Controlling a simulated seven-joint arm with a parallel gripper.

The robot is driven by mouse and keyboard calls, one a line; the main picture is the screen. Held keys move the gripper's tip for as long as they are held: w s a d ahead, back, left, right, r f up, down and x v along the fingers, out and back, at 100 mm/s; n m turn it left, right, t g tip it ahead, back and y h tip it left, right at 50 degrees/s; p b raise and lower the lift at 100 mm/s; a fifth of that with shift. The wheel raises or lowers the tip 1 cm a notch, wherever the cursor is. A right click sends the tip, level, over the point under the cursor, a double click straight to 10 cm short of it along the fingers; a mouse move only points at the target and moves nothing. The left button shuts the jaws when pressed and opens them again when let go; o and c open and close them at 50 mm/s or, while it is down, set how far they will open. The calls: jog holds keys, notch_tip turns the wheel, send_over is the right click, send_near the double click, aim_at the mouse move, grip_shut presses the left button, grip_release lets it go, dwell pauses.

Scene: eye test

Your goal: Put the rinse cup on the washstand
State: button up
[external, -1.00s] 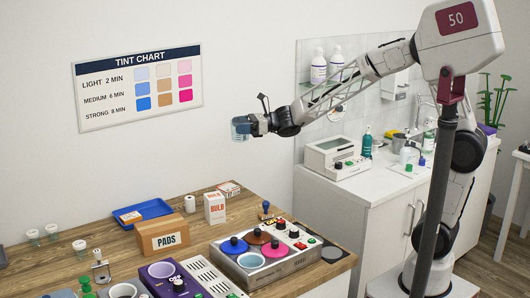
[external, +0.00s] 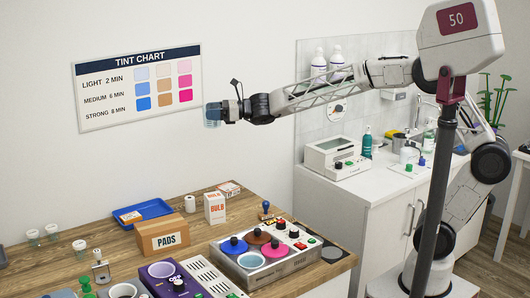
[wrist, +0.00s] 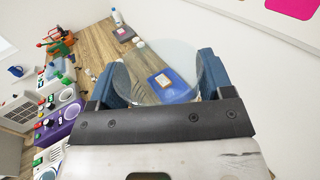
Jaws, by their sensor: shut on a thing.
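The rinse cup (external: 211,122) is a clear, see-through cup. My gripper (external: 215,112) is shut on it and holds it in the air in front of the white wall, above the back of the wooden counter. In the wrist view the clear cup (wrist: 150,62) sits between the two blue fingers of my gripper (wrist: 158,80), and the counter shows through it. The washstand (external: 380,192) is the white cabinet at the right, with a tap and a white top. The cup is well to the left of it and apart from it.
The washstand top holds a white device (external: 338,157), a green bottle (external: 367,143) and a metal cup (external: 398,143). The wooden counter holds a PADS box (external: 163,238), a blue tray (external: 146,212) and a control panel with coloured pots (external: 268,252). A tint chart (external: 138,87) hangs on the wall.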

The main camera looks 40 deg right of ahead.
aim_at(204, 110)
jog(key=shift+m+t+h, duration=0.4)
jog(key=shift+m+t, duration=0.1)
jog(key=shift+t, duration=0.2)
jog(key=a+r, duration=0.3)
jog(key=shift+w+a, duration=0.1)
jog(key=shift+a, duration=0.05)
jog(key=s+a+r+m+t+h, duration=0.2)
jog(key=s+a+r+t+h, duration=0.1)
jog(key=a+r, duration=0.2)
jog(key=shift+r+m, duration=0.4)
jog(key=shift+r, duration=0.85)
jog(key=shift+s+r, duration=0.1)
jog(key=shift+r, duration=0.05)
jog(key=shift+w+f, duration=0.2)
jog(key=shift+f, duration=0.05)
